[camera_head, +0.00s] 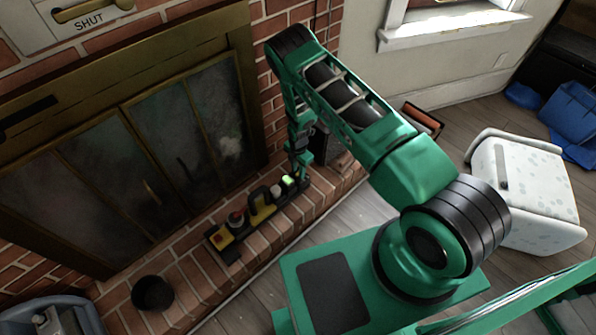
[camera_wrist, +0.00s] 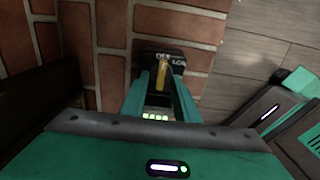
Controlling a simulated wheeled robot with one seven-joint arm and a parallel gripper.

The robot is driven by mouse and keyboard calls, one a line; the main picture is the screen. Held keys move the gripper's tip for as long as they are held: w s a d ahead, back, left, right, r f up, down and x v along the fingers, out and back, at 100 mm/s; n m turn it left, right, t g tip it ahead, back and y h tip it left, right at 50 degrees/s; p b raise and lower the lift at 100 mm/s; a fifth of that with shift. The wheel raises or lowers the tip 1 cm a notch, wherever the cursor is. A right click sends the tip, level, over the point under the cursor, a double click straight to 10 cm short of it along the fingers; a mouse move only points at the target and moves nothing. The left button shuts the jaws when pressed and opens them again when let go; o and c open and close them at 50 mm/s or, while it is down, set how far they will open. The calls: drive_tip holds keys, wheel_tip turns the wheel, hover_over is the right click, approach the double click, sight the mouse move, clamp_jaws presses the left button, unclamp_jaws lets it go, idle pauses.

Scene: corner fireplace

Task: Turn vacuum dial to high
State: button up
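The handle points up the picture, near "OFF". Other markings do not show. My gripper (camera_wrist: 162,76) has one green finger on each side of the handle, with a narrow gap apparent; contact is unclear. In the head view, my gripper (camera_head: 302,176) reaches down at the right end of a row of devices on the brick hearth. The dial is hard to make out there, behind or under my gripper. Green lights show between the fingers in the wrist view.
The row holds a yellow box with a red button (camera_head: 236,218) and a yellow handle (camera_head: 262,205). A dark pot (camera_head: 152,292) stands on the hearth (camera_head: 205,285). The glass fireplace doors (camera_head: 140,150) rise behind. A white cabinet (camera_head: 525,190) stands on the floor at right.

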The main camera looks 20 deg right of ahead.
clamp_jaws()
drive_tip(key=shift+m, duration=0.5)
drive_tip(key=m, duration=0.3)
drive_tip(key=shift+w, duration=0.1)
drive_tip(key=m, duration=0.3)
drive_tip(key=shift+w+m, duration=0.15)
drive_tip(key=shift+m, duration=0.15)
drive_tip(key=m, duration=0.5)
drive_tip(key=shift+w+d, duration=0.1)
drive_tip(key=shift+w, duration=0.05)
drive_tip(key=m, duration=0.5)
drive_tip(key=shift+w+d, duration=0.1)
drive_tip(key=shift+d+m, duration=0.1)
drive_tip(key=shift+m, duration=0.3)
